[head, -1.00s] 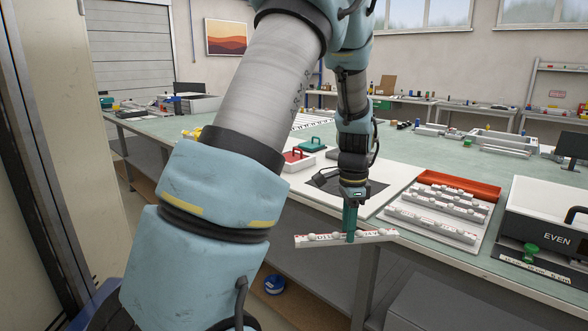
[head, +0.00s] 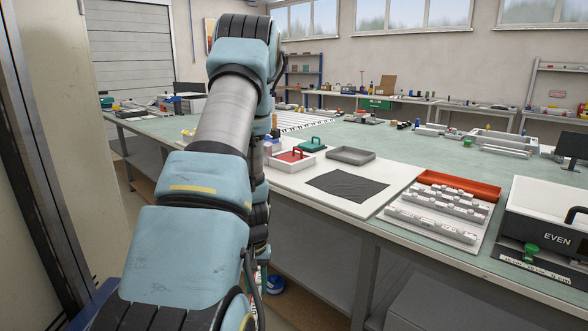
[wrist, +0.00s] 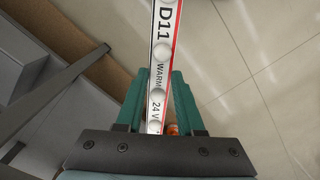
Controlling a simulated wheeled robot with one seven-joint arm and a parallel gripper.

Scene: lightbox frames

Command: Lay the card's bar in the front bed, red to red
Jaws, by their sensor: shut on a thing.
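My gripper (wrist: 159,76) is shut on a white bar (wrist: 166,24) in the wrist view. The bar reads D11, WARM, 24 V, has pale domes on it and a red stripe along its right edge. It points up the picture between the green fingers, above the tiled floor; its ends are out of view. Several white bars with domes (head: 436,224) lie in rows on a white board at the right. I cannot tell which place is the front bed, or find the card.
A red-orange tray (head: 459,186) stands behind the rows. The table's front edge separates me from these.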

